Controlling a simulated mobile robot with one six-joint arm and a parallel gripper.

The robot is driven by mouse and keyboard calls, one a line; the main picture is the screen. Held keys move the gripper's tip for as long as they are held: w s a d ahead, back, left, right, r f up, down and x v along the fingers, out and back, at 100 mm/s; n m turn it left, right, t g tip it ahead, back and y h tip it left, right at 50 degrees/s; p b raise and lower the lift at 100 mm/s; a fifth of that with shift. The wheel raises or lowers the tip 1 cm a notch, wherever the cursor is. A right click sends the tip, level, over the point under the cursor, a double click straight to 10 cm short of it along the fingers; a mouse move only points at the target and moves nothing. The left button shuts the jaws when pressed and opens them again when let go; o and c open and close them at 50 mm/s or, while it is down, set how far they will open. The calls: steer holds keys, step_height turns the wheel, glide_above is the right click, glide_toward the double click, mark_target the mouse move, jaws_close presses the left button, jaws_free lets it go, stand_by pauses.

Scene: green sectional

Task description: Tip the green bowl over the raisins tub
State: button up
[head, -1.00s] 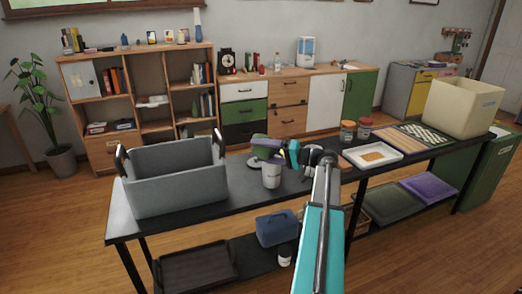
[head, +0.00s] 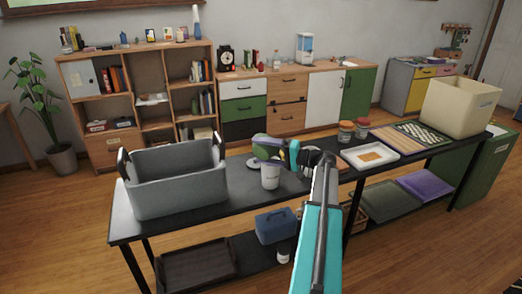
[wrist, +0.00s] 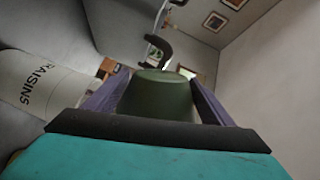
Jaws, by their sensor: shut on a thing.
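The green bowl (head: 259,150) is held in my gripper (head: 271,147) above the black table, just behind and above the raisins tub. It looks tilted on its side in the head view. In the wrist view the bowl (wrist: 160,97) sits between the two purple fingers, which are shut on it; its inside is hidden. The raisins tub (head: 271,177) is a white cylinder standing upright on the table. Its RAISINS label shows at the left of the wrist view (wrist: 38,85), beside the bowl and apart from it. Whether anything is in the tub cannot be seen.
A grey crate (head: 178,188) with dark handles stands left of the tub on the black table (head: 235,207). A small pale item (head: 253,164) lies behind the tub.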

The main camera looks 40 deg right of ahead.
steer(key=shift+d+r, duration=0.1)
steer(key=shift+r, duration=0.1)
steer(key=shift+w+d+r+m+t+p, duration=0.15)
steer(key=shift+d+r+m+p, duration=0.15)
steer(key=shift+m+p, duration=0.5)
steer(key=shift+w+d+r+m+t+p, duration=0.15)
steer(key=shift+d+r+m+p, duration=0.15)
steer(key=shift+m+p, duration=0.5)
steer(key=shift+w+d+r+m+p, duration=0.15)
steer(key=shift+d+m+p, duration=0.2)
steer(key=shift+m+p, duration=0.35)
steer(key=shift+s+d+r+m+p, duration=0.15)
steer(key=shift+d+m+p, duration=0.15)
steer(key=shift+m+p, duration=0.35)
steer(key=shift+w+d+r+m+t+y+p, duration=0.15)
steer(key=shift+d+m+p, duration=0.25)
steer(key=shift+m+p, duration=0.4)
steer(key=shift+w+d+f+m+t+y+p, duration=0.1)
steer(key=shift+w+d+m+t+y+p, duration=0.1)
steer(key=shift+d+m+p, duration=0.35)
steer(key=shift+a+p, duration=0.15)
steer(key=shift+p, duration=0.15)
steer(key=shift+b, duration=0.3)
